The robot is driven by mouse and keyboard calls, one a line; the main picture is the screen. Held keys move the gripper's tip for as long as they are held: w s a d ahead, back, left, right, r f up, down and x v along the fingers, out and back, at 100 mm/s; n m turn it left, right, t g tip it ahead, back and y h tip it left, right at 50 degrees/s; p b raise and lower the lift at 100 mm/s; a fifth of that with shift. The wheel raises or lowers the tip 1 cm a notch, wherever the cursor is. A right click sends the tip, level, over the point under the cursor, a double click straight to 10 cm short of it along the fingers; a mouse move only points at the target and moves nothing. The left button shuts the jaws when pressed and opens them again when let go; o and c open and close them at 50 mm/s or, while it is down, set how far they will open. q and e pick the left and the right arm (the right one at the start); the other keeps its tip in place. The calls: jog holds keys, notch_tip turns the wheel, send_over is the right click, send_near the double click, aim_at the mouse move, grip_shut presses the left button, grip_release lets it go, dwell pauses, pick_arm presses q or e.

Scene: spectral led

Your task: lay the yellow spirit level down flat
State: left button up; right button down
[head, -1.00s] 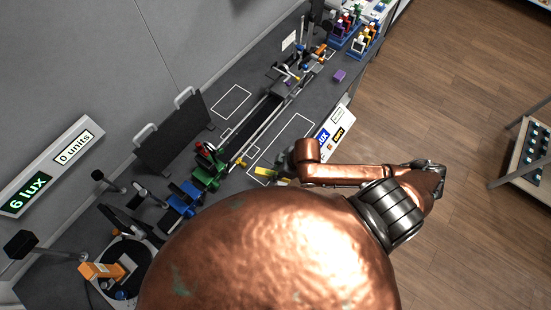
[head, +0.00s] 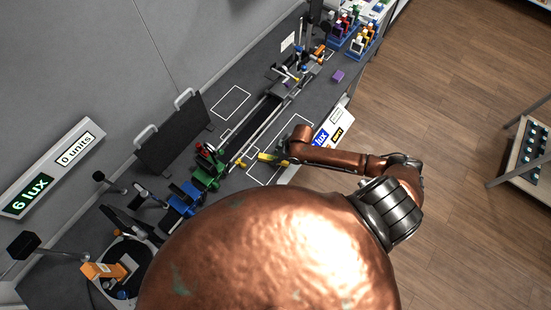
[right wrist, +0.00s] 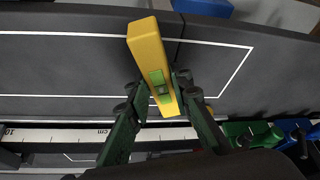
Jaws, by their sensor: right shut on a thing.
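The yellow spirit level (head: 268,156) is over the grey bench, by a white outlined rectangle. In the right wrist view the level (right wrist: 146,45) is a yellow bar with a green vial, its near part between the two dark green fingers. My right gripper (right wrist: 157,90) is shut on it. In the head view my right gripper (head: 284,161) is small and partly hidden by its copper arm. I cannot tell whether the level touches the bench. My left gripper is not in view.
A dark rail (head: 262,122) runs along the bench beyond the level. Green (head: 207,176) and blue (head: 183,200) devices stand to its left. A white ruler strip (right wrist: 60,135) lies nearby. The outlined bench area around the level looks clear.

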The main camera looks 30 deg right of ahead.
jog(key=shift+f, duration=0.15)
jog(key=c, duration=1.7)
grip_release()
jog(key=shift+f, duration=0.1)
jog(key=shift+c, duration=0.2)
jog(key=v, duration=1.2)
